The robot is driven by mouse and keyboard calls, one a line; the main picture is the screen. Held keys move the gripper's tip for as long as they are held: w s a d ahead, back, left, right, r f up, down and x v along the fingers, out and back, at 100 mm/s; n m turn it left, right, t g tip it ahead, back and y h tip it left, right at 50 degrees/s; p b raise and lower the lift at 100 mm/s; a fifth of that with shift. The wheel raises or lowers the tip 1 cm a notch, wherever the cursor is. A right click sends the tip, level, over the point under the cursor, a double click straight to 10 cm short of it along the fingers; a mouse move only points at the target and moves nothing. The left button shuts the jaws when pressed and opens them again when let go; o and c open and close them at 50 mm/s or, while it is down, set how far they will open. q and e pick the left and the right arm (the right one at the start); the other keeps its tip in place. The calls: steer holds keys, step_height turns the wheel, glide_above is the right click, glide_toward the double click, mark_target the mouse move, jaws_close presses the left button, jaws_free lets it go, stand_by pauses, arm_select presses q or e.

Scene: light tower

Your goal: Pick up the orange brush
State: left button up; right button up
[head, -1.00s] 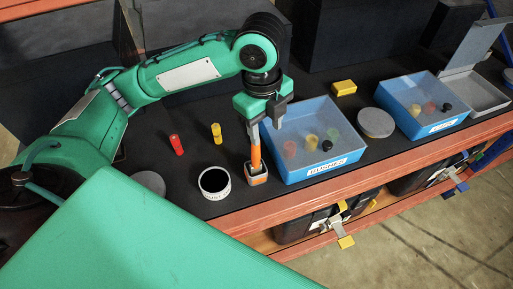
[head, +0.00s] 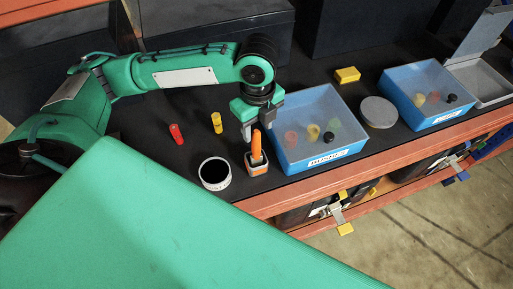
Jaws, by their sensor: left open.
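The orange brush (head: 256,146) stands upright in a small grey and orange holder (head: 257,169) near the front edge of the bench, left of the labelled blue bin. My left gripper (head: 257,126) is open and points down at the brush's upper end. One grey finger shows just left of the orange handle and the other to its right, higher up. I cannot tell whether either finger touches the brush. My right gripper is not in view.
A blue bin (head: 319,161) with several coloured pieces stands close right of the brush. A white-rimmed black cup (head: 215,173) stands close left. A red cylinder (head: 177,134), a yellow cylinder (head: 216,123), a grey disc (head: 378,112), a yellow block (head: 347,75) and a second blue bin (head: 425,97) are around.

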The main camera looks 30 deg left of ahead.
mark_target(256, 138)
arm_select(q)
steer(key=f, duration=0.1)
steer(key=f+p, duration=0.1)
steer(key=f, duration=0.1)
steer(key=shift+s+f, duration=0.2)
steer(key=shift+s, duration=0.15)
steer(key=shift+f, duration=0.5)
jaws_close()
steer(key=shift+r, duration=0.15)
